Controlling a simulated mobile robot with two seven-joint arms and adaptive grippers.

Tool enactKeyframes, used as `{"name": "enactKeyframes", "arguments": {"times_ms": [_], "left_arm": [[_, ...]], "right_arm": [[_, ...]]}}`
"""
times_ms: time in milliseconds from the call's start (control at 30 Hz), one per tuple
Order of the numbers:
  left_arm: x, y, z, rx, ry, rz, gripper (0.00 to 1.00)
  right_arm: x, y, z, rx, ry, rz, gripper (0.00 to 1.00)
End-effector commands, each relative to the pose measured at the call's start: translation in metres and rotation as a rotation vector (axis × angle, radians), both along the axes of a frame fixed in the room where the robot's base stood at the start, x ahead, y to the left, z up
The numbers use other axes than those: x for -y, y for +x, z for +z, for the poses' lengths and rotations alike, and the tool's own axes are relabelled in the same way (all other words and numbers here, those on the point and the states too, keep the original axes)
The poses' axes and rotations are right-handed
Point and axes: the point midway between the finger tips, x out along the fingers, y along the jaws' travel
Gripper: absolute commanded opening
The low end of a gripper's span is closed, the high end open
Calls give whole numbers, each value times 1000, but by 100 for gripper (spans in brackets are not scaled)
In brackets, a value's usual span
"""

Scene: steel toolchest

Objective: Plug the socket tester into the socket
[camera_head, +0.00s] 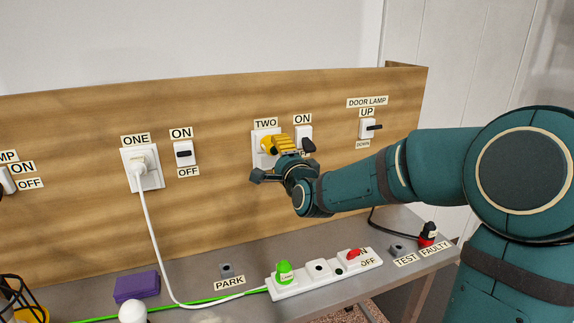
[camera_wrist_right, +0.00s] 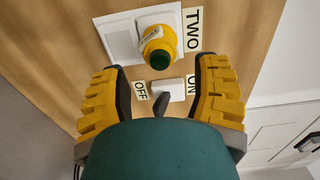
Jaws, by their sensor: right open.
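The socket tester (camera_wrist_right: 158,48) is a yellow round body with a dark green end. It sits against the white plate of the socket marked TWO (camera_wrist_right: 116,36), at the plate's right part in the right wrist view. How deep its pins are cannot be seen. In the head view the tester (camera_head: 267,144) is partly covered by a yellow finger of my right gripper (camera_head: 275,156). My right gripper (camera_wrist_right: 161,68) is open, its fingers apart on either side of the tester and not visibly touching it.
A black-levered switch (camera_head: 304,137) is right beside socket TWO. A white plug with a cable fills socket ONE (camera_head: 153,181). Below, a power strip (camera_head: 312,284) with a green plug, a PARK holder (camera_head: 227,270) and a purple block (camera_head: 136,286) are on the bench.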

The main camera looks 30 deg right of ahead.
Motion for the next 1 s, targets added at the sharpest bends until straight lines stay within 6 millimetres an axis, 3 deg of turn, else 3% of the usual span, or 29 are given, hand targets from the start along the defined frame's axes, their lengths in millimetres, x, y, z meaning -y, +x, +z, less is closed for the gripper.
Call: {"name": "enactKeyframes", "arguments": {"times_ms": [200, 400, 1000], "left_arm": [[0, 0, 0, 0, 0, 0, 0], [0, 0, 0, 0, 0, 0, 0], [0, 0, 0, 0, 0, 0, 0]], "right_arm": [[-9, -38, 1, 2, 3, 1, 62], [-13, -55, 0, 0, 1, 1, 62], [-14, -57, 0, 0, 0, 1, 62]]}}
